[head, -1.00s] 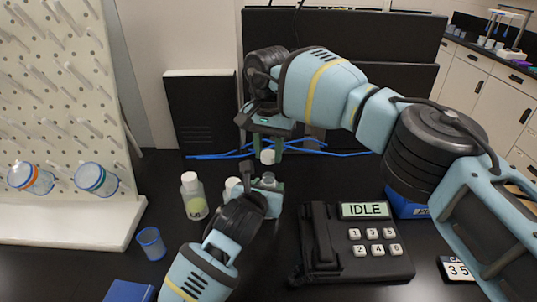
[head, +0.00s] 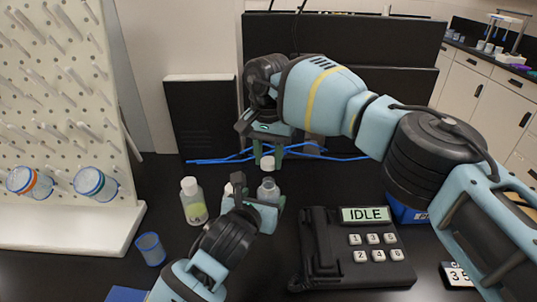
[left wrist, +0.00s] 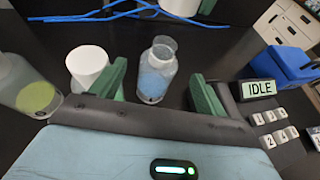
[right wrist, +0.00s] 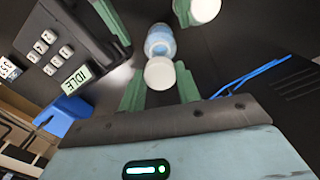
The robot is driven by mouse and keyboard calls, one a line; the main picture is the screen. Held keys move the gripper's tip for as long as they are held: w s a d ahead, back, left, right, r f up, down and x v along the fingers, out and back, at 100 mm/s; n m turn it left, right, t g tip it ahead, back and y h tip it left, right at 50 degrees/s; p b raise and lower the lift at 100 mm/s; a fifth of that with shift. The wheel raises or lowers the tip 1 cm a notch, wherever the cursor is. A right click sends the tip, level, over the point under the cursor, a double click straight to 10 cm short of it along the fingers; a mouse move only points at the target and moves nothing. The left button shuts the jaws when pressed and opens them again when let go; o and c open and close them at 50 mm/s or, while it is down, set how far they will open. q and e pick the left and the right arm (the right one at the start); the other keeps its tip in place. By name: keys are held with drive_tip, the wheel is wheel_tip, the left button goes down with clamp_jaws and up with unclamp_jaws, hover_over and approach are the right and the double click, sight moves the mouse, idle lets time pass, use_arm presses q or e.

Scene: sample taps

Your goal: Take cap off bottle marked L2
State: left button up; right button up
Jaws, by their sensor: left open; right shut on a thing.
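An uncapped clear bottle (head: 268,192) with a blue label stands upright on the dark bench; I cannot read its marking. It also shows in the left wrist view (left wrist: 156,75) with its mouth open. My right gripper (head: 268,155) is shut on a white cap (head: 268,163), held above that bottle and apart from it. The cap also shows in the right wrist view (right wrist: 160,73). My left gripper (left wrist: 158,82) is open, its fingers on either side of the bottle from the near side, with gaps showing.
A capped bottle with a yellow-green label (head: 194,202) and another white-capped bottle (left wrist: 87,66) stand to the left. A blue cup (head: 150,248) is further left. A phone-like keypad device (head: 355,250) reading IDLE is at right. Blue cables (head: 215,160) lie behind.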

use_arm(q)
drive_tip(key=v, duration=0.7)
drive_tip(key=shift+s, duration=0.25)
